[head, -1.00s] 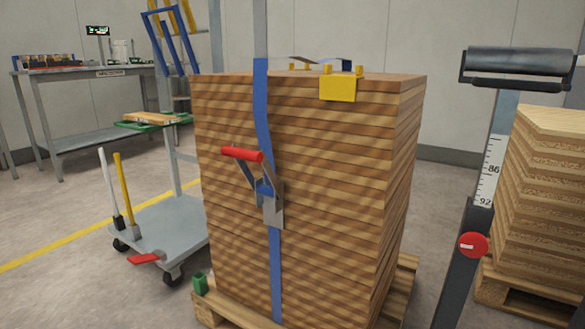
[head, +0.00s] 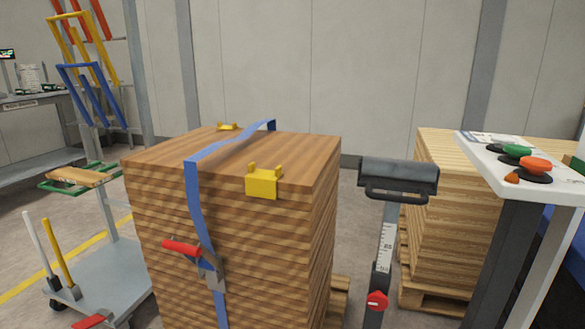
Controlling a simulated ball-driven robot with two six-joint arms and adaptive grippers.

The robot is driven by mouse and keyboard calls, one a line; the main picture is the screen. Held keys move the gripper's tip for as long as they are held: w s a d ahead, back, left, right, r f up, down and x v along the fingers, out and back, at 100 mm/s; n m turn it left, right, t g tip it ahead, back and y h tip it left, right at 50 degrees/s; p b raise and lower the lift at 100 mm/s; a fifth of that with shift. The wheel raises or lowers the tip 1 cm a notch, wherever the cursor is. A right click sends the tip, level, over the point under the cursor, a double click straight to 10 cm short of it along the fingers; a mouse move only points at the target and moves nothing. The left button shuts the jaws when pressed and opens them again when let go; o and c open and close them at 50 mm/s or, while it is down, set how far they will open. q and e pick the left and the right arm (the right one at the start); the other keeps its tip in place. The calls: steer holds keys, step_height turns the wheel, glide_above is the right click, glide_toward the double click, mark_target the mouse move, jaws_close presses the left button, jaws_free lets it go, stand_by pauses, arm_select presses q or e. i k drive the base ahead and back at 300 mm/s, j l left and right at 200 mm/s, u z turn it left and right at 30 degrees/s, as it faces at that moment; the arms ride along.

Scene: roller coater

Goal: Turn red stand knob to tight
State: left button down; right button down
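The red stand knob (head: 377,300) is on the dark post of the roller stand (head: 382,270), low and right of centre in the head view. It is round with a pale mark across its face. The stand carries a pale scale (head: 385,246) above the knob and a dark grey roller (head: 398,175) at the top. I cannot read from the picture whether the knob is tight. Neither of my grippers shows in the head view.
A strapped board stack (head: 230,260) with a red-handled buckle (head: 182,247) stands left of the roller stand. Another stack (head: 450,215) is behind it. A white panel (head: 490,175) with green and orange buttons stands at right. A trolley (head: 110,285) is at left.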

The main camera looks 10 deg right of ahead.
mark_target(377, 301)
steer(key=z, duration=1)
